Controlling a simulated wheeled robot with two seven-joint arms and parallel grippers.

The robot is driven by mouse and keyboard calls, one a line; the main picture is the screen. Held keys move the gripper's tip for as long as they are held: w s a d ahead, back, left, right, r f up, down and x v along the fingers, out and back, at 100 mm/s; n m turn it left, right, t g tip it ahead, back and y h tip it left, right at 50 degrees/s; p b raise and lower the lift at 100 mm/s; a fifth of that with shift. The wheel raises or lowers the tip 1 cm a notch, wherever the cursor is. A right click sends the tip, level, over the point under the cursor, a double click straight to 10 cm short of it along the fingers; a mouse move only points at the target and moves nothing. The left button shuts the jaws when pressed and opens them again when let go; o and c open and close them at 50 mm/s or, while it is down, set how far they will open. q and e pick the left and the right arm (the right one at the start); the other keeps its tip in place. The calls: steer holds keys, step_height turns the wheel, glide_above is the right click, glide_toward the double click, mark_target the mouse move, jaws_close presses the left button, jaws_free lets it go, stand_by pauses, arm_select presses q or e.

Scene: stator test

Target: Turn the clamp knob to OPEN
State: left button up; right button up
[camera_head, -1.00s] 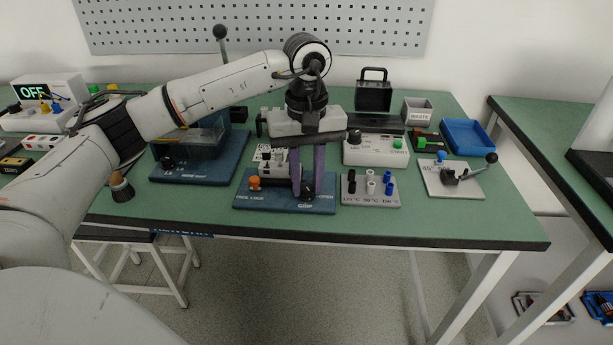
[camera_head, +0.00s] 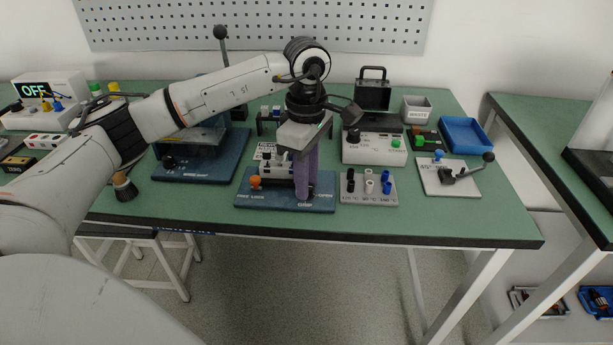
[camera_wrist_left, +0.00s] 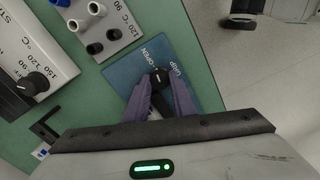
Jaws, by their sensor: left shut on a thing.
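My left gripper (camera_head: 305,196) is shut on the black clamp knob, with its purple fingers pointing down at the front of the blue fixture base (camera_head: 270,203). In the head view the fingers hide the knob. In the left wrist view the knob (camera_wrist_left: 159,77) sits between the tips of my left gripper (camera_wrist_left: 160,88). The printed words OPEN and GRIP lie beside the knob on the blue base (camera_wrist_left: 122,75). I cannot make out exactly which word the knob's mark points to. My right gripper is not in view.
An orange knob (camera_head: 255,182) is on the left of the same base. A grey block with black, white and blue pegs (camera_head: 350,197) stands close on the right. A white box with a dial (camera_head: 375,152) is behind it. The table's front edge is close in front.

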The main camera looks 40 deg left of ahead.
arm_select(q)
steer(key=shift+w+r+n, duration=0.1)
steer(key=shift+n, duration=0.9)
steer(key=o, duration=1.1)
steer(key=shift+c, duration=0.2)
step_height(320, 180, up, 10)
steer(key=shift+p, duration=0.3)
steer(key=shift+r, duration=0.1)
